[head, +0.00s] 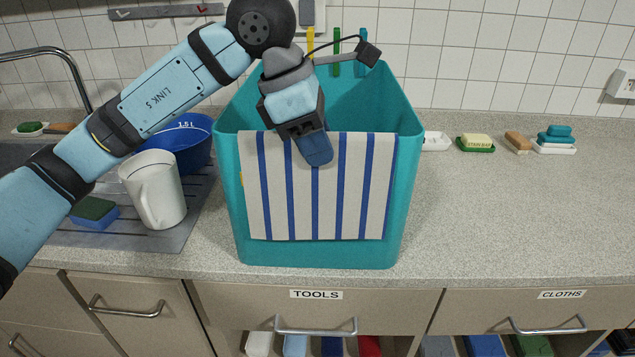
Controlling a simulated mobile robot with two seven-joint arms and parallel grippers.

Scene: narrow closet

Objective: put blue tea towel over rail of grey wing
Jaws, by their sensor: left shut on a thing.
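A whitish tea towel with blue stripes (278,200) hangs spread flat against the front of a teal bin (407,185), its top edge level with the bin's front rim. My left gripper (316,155) reaches down over this rim, with its dark blue fingers in front of the towel's upper middle. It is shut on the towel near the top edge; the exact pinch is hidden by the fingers. Whether the towel also folds over the rim cannot be told. No grey wing with a rail can be made out. My right gripper is not in view.
A white jug (155,190), a blue bowl (185,145) and a sponge (94,213) stand left of the bin on a grey draining area. Soap dishes (476,143) line the back right. The right worktop (510,210) is clear. Open-topped drawers lie below.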

